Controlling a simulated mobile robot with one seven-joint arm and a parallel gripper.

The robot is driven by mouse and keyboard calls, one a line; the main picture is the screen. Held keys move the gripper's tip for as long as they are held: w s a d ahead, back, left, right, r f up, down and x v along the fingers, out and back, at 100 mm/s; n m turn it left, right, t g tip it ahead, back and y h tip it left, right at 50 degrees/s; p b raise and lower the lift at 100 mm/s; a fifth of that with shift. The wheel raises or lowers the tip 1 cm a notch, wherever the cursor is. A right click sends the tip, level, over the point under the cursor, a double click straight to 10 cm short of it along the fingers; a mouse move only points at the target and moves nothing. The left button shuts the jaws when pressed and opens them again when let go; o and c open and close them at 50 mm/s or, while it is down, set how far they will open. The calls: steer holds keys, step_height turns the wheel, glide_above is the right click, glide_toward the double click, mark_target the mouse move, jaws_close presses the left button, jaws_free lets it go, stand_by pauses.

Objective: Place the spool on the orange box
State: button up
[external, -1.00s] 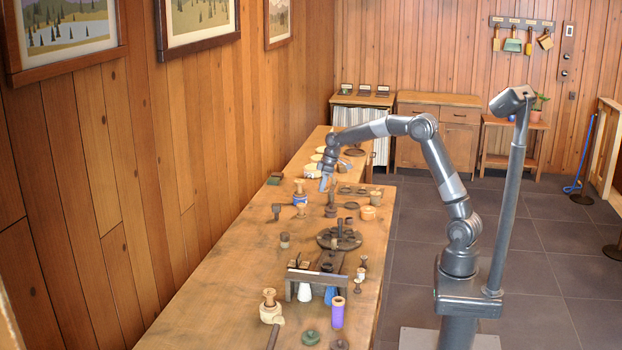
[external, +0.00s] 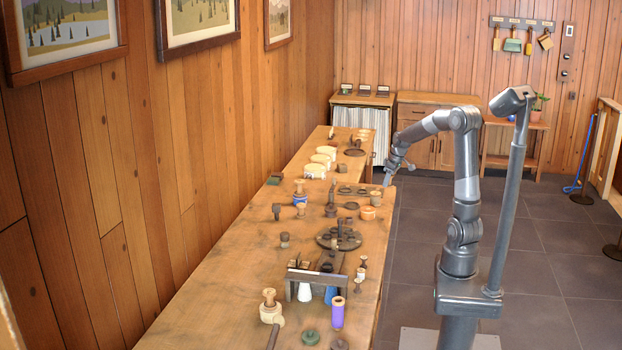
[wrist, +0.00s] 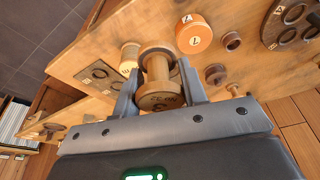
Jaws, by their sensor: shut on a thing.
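My gripper (wrist: 158,92) is shut on a turned wooden spool (wrist: 158,62), with a finger on either side of its narrower middle. The spool's round end, with a mark on it, faces the wrist camera. In the external view my gripper (external: 387,180) is above the table's right edge, and the spool is too small to make out there. The orange box (wrist: 194,34) is round, with a pale label on its top, and stands apart from the held spool. It also shows in the external view (external: 368,214), below my gripper and slightly left. Its top looks bare.
A pale wooden piece (wrist: 129,57) stands close beside the held spool in the wrist view. A small brown spool (wrist: 231,41) and dark plates with round recesses (wrist: 290,22) are near the orange box. The long table (external: 235,260) carries several other turned pieces.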

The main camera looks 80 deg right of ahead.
glide_above(365, 208)
steer(key=s, duration=0.1)
step_height(365, 208, down, 6)
steer(key=shift+a+r, duration=0.1)
steer(key=shift+r, duration=0.1)
steer(key=shift+f, duration=2.05)
steer(key=shift+f, duration=0.15)
steer(key=o, duration=1)
steer(key=shift+c, duration=0.2)
